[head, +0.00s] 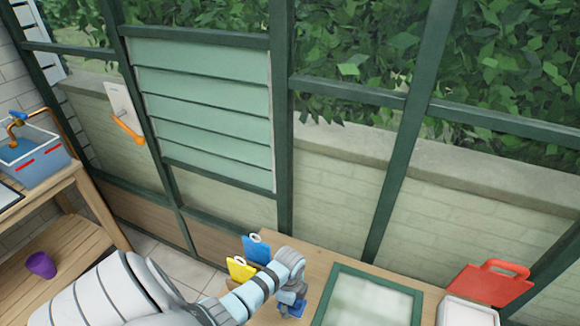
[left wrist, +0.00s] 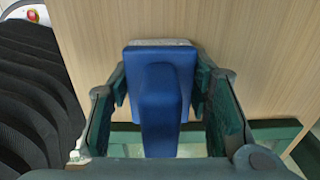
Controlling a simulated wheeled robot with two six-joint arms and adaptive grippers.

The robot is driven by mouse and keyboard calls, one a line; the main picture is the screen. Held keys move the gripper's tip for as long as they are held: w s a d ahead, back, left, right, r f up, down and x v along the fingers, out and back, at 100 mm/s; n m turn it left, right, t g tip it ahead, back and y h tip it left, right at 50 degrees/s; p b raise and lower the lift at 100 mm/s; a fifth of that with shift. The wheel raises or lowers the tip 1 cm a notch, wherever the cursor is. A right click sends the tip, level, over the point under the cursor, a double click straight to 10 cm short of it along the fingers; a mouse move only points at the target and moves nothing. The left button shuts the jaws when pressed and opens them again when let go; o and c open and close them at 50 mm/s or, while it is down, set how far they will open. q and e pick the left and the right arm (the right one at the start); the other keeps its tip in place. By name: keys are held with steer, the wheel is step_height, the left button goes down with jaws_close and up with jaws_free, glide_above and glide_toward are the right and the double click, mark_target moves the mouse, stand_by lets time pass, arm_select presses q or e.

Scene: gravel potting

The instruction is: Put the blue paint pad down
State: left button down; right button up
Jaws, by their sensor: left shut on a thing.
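The blue paint pad (left wrist: 158,100) fills the middle of the left wrist view, its raised blue handle between the fingers and a pale strip along its far edge. My left gripper (left wrist: 160,88) is shut on it, with dark green fingers on both sides. In the head view my left gripper (head: 291,300) is over the wooden bench, and a small part of the blue pad (head: 297,310) shows below it. I cannot tell whether the pad touches the bench. My right gripper is not in view.
A green-framed pale panel (head: 333,292) lies right of the gripper on the wooden bench (head: 318,257). A blue tag (head: 257,250) and a yellow tag (head: 240,269) stand to the left. A red-handled board (head: 490,284) and white container (head: 467,312) are farther right.

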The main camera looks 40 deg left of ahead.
arm_select(q)
steer(key=c, duration=0.8)
jaws_free()
steer(key=shift+f, duration=0.1)
steer(key=shift+c, duration=0.2)
step_height(320, 180, up, 12)
steer(key=p, duration=0.5)
steer(key=shift+f, duration=0.1)
steer(key=shift+r, duration=0.3)
steer(key=shift+s, duration=0.1)
